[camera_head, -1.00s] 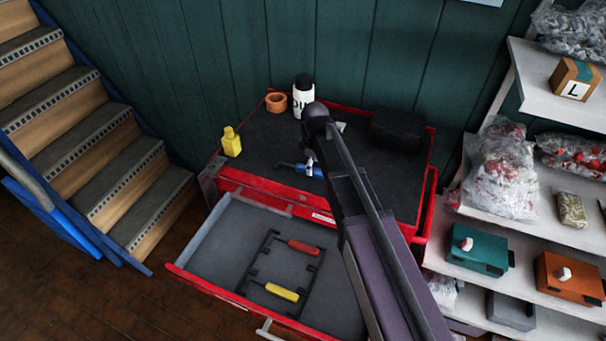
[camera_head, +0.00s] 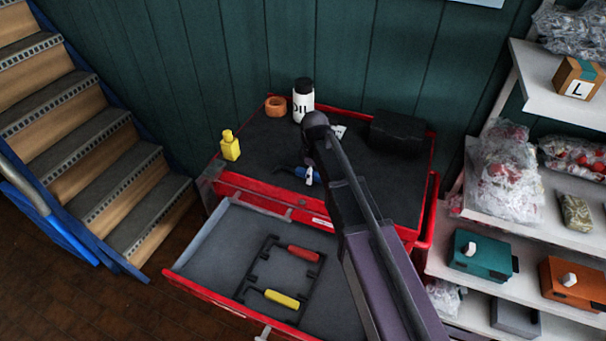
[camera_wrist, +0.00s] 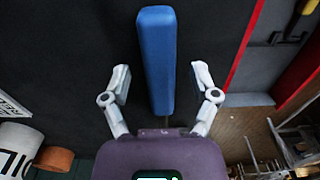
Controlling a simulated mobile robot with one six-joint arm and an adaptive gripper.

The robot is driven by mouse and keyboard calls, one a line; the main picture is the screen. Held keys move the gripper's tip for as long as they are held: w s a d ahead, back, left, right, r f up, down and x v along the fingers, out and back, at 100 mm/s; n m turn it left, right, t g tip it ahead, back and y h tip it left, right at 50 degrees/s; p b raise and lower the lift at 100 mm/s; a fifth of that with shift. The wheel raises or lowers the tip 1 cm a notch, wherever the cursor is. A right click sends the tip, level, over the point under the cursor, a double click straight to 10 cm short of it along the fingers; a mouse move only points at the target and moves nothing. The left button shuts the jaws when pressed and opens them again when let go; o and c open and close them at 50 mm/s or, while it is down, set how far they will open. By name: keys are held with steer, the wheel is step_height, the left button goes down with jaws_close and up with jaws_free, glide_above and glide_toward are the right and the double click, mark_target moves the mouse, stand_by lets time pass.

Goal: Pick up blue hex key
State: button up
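The blue hex key (camera_head: 297,171) lies on the black top of the red tool cabinet. Its dark metal end points left in the head view, and its blue handle (camera_wrist: 157,58) fills the upper middle of the wrist view. My gripper (camera_head: 309,176) is at the handle's right end in the head view. In the wrist view my gripper (camera_wrist: 161,77) is open, with one pale finger on each side of the handle and a gap on both sides. I cannot tell how far the fingertips are above the cabinet top.
An open drawer (camera_head: 213,258) below holds a black rack with a red-handled (camera_head: 304,253) and a yellow-handled key (camera_head: 282,299). A yellow bottle (camera_head: 230,146), an orange ring (camera_head: 276,106), an oil bottle (camera_head: 303,103) and a black case (camera_head: 398,134) stand on the cabinet.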

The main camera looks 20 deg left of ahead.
jaws_close()
steer(key=shift+r, duration=0.15)
step_height(320, 180, up, 2)
steer(key=p, duration=0.3)
steer(key=shift+r, duration=0.25)
steer(key=s+d+r+p, duration=0.2)
steer(key=s, duration=1.4)
steer(key=shift+d, duration=0.25)
steer(key=shift+w+r, duration=0.1)
step_height(320, 180, down, 2)
steer(key=shift+f+b, duration=0.1)
steer(key=shift+b, duration=1)
